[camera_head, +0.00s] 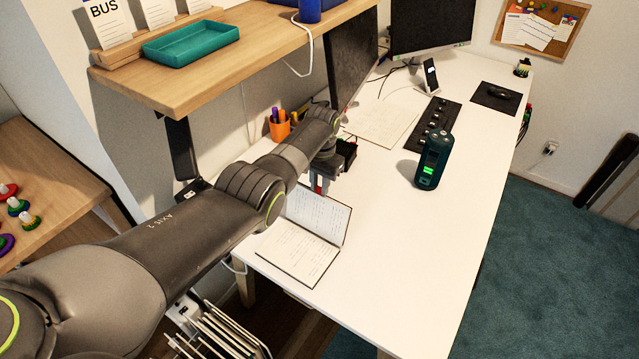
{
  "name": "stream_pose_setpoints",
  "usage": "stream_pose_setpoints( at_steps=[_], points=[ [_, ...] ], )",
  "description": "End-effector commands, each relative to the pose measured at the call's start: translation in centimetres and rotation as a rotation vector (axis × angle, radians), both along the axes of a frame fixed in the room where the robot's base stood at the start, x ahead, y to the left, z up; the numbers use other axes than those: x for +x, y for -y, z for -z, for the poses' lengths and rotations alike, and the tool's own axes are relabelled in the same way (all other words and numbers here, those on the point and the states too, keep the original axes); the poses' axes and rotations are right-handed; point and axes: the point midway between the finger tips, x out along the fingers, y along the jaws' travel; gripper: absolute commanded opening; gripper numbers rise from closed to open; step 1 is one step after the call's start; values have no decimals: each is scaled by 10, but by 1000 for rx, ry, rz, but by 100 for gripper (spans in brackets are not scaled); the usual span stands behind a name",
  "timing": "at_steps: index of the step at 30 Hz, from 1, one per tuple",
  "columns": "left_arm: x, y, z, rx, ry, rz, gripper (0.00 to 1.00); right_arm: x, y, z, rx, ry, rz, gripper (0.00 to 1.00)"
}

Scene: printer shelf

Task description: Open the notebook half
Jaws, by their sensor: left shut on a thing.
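A notebook (297,254) with written pages lies near the front left edge of the white desk. One half lies flat on the desk. The other half (322,215) stands raised at an angle behind it, so the notebook is partly open. My left gripper (321,186) reaches over from the left and points down at the upper edge of the raised half. It is shut on that half. My arm hides part of the notebook's left side. My right gripper is not in view.
A dark green cylinder (433,161) with a lit display stands right of the notebook. An orange pen cup (279,128) is behind my arm. A wooden shelf (225,62) with a teal tray (191,43) overhangs the upper left. The desk's front right is clear.

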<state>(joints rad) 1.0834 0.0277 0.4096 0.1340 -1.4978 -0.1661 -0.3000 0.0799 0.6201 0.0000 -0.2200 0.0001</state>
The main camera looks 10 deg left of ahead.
Motion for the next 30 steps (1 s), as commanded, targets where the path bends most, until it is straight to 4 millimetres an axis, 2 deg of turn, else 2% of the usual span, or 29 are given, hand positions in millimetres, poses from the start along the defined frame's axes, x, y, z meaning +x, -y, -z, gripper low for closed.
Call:
stream_pose_setpoints(
  at_steps=[1, 23, 24, 28, 30],
  points=[
    [-4, 2, 7, -4, -11, 0, 0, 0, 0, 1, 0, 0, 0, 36],
    [-5, 2, 7, -4, -12, 1, 0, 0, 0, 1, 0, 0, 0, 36],
    [-5, 2, 7, -4, -12, 1, 25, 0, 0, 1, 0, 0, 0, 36],
    [-4, 1, 6, -3, -12, 0, 42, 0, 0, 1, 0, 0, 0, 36],
    [-4, 1, 6, -2, -10, 0, 44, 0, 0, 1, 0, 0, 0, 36]
  ],
)
